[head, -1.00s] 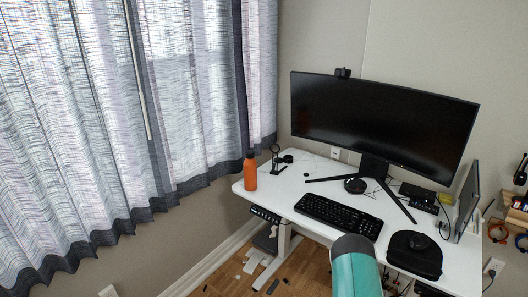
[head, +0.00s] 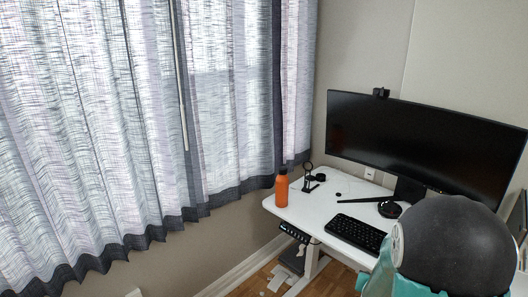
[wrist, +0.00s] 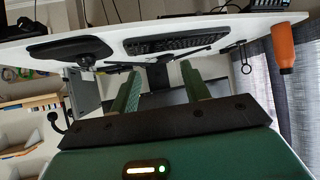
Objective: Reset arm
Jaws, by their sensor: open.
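My gripper (wrist: 160,69) shows in the wrist view as two green fingers set apart, with nothing between them. The wrist picture looks upside down. Beyond the fingers are the white desk and the black monitor, and no finger visibly touches either. In the head view, part of my arm, a black dome with teal sides, fills the lower right corner. It hides the desk's right part and the monitor's lower right. The gripper's fingers do not show in the head view.
The white desk (head: 294,212) holds an orange bottle (head: 282,189), a black stand (head: 308,177), a black keyboard (head: 356,233) and a wide monitor (head: 424,145). A black pad with a mouse shows in the wrist view (wrist: 62,48). Curtains (head: 110,120) hang at left.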

